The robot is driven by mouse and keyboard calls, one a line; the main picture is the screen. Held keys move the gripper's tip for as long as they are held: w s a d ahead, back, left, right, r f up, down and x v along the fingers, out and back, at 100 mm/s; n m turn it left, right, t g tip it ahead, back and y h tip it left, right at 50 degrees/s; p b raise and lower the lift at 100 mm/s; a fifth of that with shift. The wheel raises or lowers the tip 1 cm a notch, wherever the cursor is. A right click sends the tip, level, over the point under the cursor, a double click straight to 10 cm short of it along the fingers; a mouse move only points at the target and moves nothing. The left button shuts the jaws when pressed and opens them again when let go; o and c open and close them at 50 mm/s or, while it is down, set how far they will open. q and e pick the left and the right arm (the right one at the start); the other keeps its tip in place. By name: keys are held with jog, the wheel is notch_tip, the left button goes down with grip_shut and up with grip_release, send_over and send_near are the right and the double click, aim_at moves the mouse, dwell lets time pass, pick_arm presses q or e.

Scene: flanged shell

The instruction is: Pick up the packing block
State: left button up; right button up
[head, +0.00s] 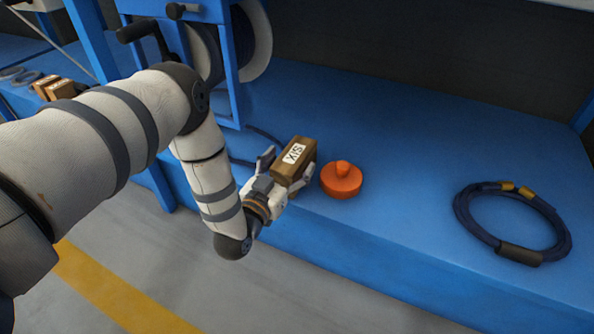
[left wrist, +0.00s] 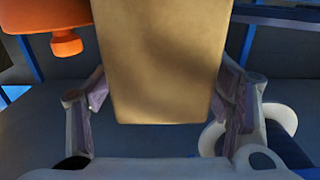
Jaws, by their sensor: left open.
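The packing block (head: 297,153) is brown with a white label reading SIX, at the front edge of the blue bench. My left gripper (head: 288,166) is open, with one finger on either side of the block. In the left wrist view the block (left wrist: 160,60) fills the space between the two spread fingers (left wrist: 162,105). It is close to both fingers, and I cannot tell whether either touches it. The block's underside is hidden in the head view. My right gripper is not in view.
An orange flanged part with a knob (head: 341,181) sits just right of the block. A dark coiled cable (head: 512,222) lies further right on the blue bench (head: 400,140). A blue frame with a reel (head: 235,60) stands behind my left arm. Bench space behind the orange part is clear.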

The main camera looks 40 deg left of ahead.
pick_arm(q)
jog(key=shift+x, duration=0.85)
jog(key=c, duration=1.6)
